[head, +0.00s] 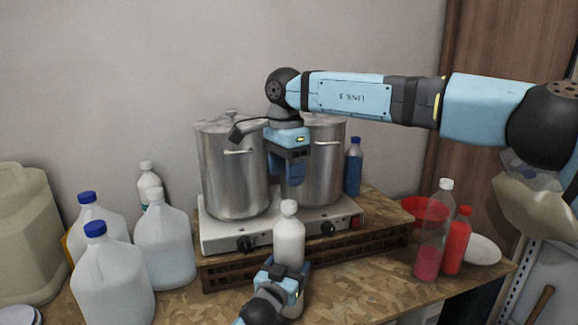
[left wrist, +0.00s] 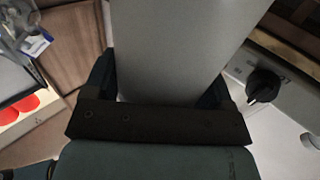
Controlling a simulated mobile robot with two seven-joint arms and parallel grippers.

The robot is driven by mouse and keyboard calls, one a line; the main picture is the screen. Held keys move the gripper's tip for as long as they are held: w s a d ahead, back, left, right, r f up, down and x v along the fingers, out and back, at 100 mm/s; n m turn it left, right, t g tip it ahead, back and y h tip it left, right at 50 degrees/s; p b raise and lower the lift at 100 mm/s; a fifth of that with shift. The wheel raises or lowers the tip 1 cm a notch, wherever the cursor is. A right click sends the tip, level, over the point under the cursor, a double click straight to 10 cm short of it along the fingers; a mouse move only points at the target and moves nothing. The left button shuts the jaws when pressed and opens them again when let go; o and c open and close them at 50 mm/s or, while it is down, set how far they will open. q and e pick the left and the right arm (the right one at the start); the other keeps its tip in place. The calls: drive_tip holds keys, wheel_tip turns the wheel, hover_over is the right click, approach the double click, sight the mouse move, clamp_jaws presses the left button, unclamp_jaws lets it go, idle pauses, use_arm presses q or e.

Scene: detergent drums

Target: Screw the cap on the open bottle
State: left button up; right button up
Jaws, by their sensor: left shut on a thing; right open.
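A white bottle (head: 289,240) stands upright in front of the hot plate. My left gripper (head: 288,268) is shut around its lower body. In the left wrist view the bottle (left wrist: 180,45) fills the space between the fingers as a plain grey surface. The bottle's top (head: 289,207) looks pale and rounded; I cannot tell whether this is a cap or a bare neck. My right gripper (head: 289,182) is open and points down, just above the bottle top in the picture, in front of the pots. I cannot make out a loose cap in or near its fingers.
Two steel pots (head: 230,170) stand on a white hot plate (head: 222,238) on a wooden riser (head: 375,238). Jugs with blue caps (head: 110,285) crowd the left. A clear bottle with red liquid (head: 428,260), a red bottle (head: 457,243) and a white plate (head: 483,250) are at right.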

sight(289, 203)
drive_tip(key=n, duration=0.4)
drive_tip(key=shift+d+r, duration=0.1)
drive_tip(key=shift+r, duration=0.05)
drive_tip(key=n, duration=0.6)
drive_tip(key=shift+w+d+r+n, duration=0.2)
drive_tip(key=shift+n, duration=0.1)
drive_tip(key=shift+f, duration=0.1)
drive_tip(key=shift+f, duration=3.9)
